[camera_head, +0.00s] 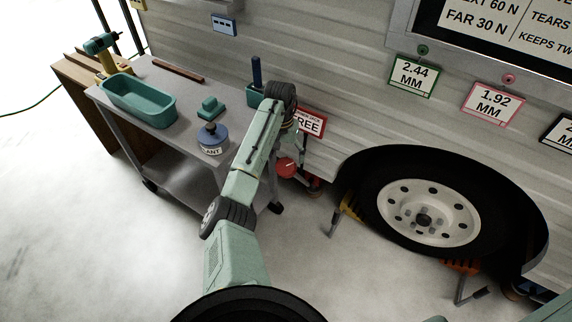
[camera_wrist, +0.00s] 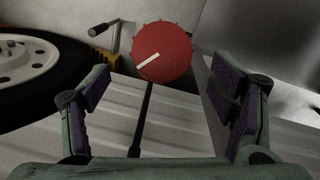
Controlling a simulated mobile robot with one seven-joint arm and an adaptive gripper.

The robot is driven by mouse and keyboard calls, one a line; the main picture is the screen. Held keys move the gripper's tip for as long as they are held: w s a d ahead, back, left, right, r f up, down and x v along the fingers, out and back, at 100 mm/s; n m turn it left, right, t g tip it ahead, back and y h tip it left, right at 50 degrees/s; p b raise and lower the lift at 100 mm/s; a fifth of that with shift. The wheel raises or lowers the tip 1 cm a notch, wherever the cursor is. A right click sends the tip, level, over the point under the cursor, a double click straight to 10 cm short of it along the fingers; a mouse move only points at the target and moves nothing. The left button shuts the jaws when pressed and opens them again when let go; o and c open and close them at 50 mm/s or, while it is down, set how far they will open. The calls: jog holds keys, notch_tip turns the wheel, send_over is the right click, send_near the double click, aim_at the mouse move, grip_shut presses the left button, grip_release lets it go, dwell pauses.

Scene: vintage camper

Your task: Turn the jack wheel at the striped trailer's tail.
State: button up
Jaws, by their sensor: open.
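The jack wheel is a red disc with a white mark (camera_wrist: 162,48), seen in the wrist view just beyond and between my fingertips. Its rim has small knobs, and the white mark slants up to the right. In the head view the red wheel (camera_head: 287,167) shows low beside the trailer wall, just below the end of my arm. My gripper (camera_wrist: 160,84) is open, with one finger on each side and nothing between them. A gap to the wheel seems to remain, but I cannot judge its depth.
A trailer tyre (camera_head: 424,215) and a crank-handled stand (camera_head: 345,212) are right of the wheel. A grey cart (camera_head: 165,135) stands left of my arm, bearing a teal tray (camera_head: 140,105) and a blue pot (camera_head: 212,140). The ribbed trailer wall (camera_head: 330,65) is behind. Floor at left front is clear.

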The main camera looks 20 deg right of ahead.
aim_at(288, 164)
notch_tip(288, 164, down, 6)
jog(key=shift+s+d+f, duration=0.1)
jog(key=shift+d+f, duration=0.05)
jog(key=shift+f, duration=0.05)
jog(key=c, duration=1.2)
jog(key=shift+o, duration=0.2)
jog(key=shift+r+m+p, duration=0.1)
jog(key=shift+m+p, duration=0.2)
jog(key=shift+p, duration=0.25)
jog(key=shift+s+d+m+t+y+p, duration=0.1)
jog(key=shift+m+t+y+p, duration=0.4)
jog(key=shift+m+t+p, duration=0.5)
jog(key=shift+m+t+y+p, duration=0.15)
jog(key=shift+m+t+p, duration=0.3)
jog(key=shift+m, duration=0.65)
jog(key=shift+m+t+y+p, duration=0.2)
jog(key=shift+m+p, duration=0.4)
jog(key=shift+m, duration=0.5)
